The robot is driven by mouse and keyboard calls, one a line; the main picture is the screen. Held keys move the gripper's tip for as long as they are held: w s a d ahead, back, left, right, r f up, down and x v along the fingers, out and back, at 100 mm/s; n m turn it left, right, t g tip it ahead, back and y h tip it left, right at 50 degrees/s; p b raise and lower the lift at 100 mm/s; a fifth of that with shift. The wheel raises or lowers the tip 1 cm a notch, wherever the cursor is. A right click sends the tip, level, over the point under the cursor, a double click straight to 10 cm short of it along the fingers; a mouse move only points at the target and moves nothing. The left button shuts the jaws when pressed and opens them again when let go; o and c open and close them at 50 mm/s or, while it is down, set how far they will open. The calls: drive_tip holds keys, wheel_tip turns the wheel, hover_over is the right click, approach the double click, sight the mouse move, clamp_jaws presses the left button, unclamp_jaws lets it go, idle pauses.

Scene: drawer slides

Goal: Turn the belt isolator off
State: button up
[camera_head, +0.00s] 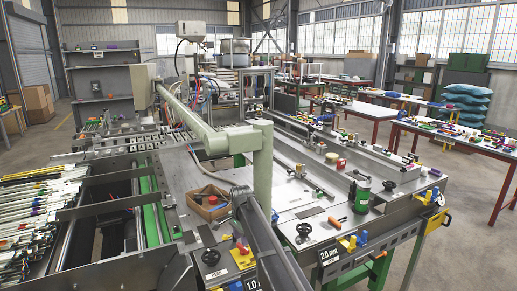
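I cannot pick out the belt isolator for certain. A small yellow plate with a red part (242,252) sits at the front of the machine bench, beside a black handwheel (211,257); it is too small to read its position. Blue-and-yellow fittings (350,242) sit further right on the front edge, near a second black handwheel (304,230). A dark grey tubular part crosses the bottom middle and hides some of the bench front. I cannot make out my gripper or its fingertips.
A pale green jointed arm (196,120) spans above the bench. An open brown box (208,203) and a green can (361,196) stand on the grey bench top. Long pale strips (35,215) lie at left. Red-legged tables (470,143) stand at right, with floor between.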

sight(243, 250)
drive_tip(key=shift+f+b, duration=1.35)
drive_tip(key=shift+c, duration=0.3)
drive_tip(key=shift+r, duration=0.1)
clamp_jaws()
drive_tip(key=m, duration=0.4)
drive_tip(key=shift+m, duration=0.3)
drive_tip(key=shift+o, duration=0.3)
unclamp_jaws()
